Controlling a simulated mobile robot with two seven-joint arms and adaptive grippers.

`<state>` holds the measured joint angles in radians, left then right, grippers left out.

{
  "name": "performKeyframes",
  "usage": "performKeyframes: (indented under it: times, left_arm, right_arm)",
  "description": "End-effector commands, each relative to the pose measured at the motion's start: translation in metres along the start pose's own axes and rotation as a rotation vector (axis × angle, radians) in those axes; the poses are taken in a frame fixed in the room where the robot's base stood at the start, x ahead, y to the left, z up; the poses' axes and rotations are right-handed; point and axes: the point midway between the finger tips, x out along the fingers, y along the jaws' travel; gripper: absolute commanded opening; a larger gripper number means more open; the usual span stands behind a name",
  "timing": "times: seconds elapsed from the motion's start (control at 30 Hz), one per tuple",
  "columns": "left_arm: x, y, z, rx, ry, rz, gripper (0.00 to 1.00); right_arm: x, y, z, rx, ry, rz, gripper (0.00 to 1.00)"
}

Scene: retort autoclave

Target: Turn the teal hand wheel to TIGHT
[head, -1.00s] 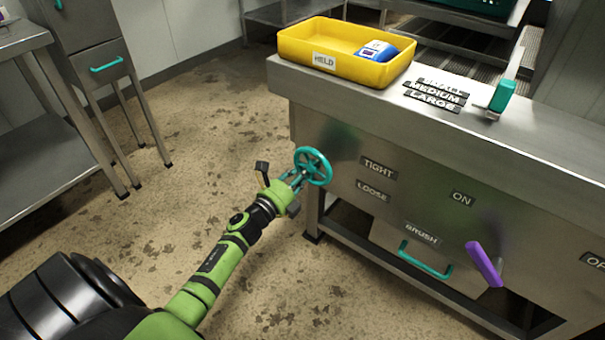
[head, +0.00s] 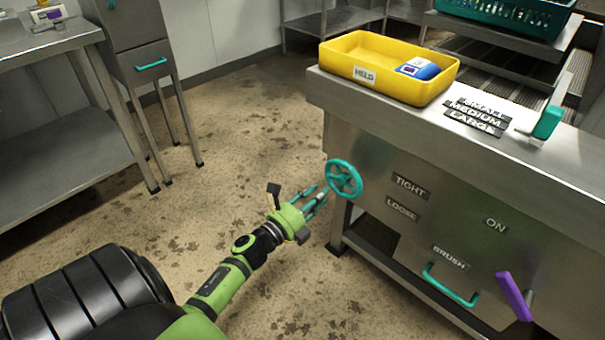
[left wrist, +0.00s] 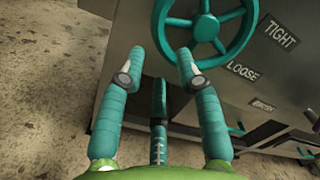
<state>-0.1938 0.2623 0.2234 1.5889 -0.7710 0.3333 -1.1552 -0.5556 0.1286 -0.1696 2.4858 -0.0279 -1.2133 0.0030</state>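The teal hand wheel (head: 344,179) is on the front panel of the steel bench, near its left end. It also shows in the left wrist view (left wrist: 208,28). The TIGHT label (head: 410,187) is to its right, with the LOOSE label (head: 401,208) below that. My left gripper (head: 318,198) is just left of and below the wheel. In the left wrist view its fingers (left wrist: 158,72) are spread with nothing between them. The right fingertip overlaps the wheel's lower rim in that view; I cannot tell whether it touches. My right gripper is not in view.
A yellow HELD tray (head: 365,94) with a blue-and-white item stands on the bench top. A purple lever (head: 514,296) and a teal BRUSH handle (head: 449,287) stick out from the panel. A steel table (head: 60,130) stands at left. The floor between is clear.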

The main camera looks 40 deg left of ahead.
Motion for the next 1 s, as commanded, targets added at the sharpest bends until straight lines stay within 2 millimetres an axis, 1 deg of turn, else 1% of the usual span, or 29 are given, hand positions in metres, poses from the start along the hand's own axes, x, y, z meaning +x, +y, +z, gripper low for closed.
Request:
performKeyframes:
  times: [0.03,0.1,0.2,0.33,0.5,1.0]
  left_arm:
    - [-0.013,0.001,-0.001,0.0,0.001,0.003,0.35]
    - [-0.026,0.001,-0.001,0.0,0.0,0.004,0.35]
    - [-0.042,0.001,0.0,0.001,-0.001,0.003,0.35]
    - [-0.055,0.0,0.0,0.002,0.0,0.001,0.35]
    - [-0.06,0.0,0.001,0.003,-0.002,0.0,0.35]
    - [-0.06,0.0,0.001,0.002,-0.001,0.001,0.35]
  right_arm:
    - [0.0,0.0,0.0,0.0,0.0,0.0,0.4]
    - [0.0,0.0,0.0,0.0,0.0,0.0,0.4]
    - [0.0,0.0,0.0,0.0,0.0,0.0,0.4]
    - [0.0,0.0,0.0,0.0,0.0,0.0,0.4]
    - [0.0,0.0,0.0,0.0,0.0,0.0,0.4]
    - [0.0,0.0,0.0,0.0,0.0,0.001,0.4]
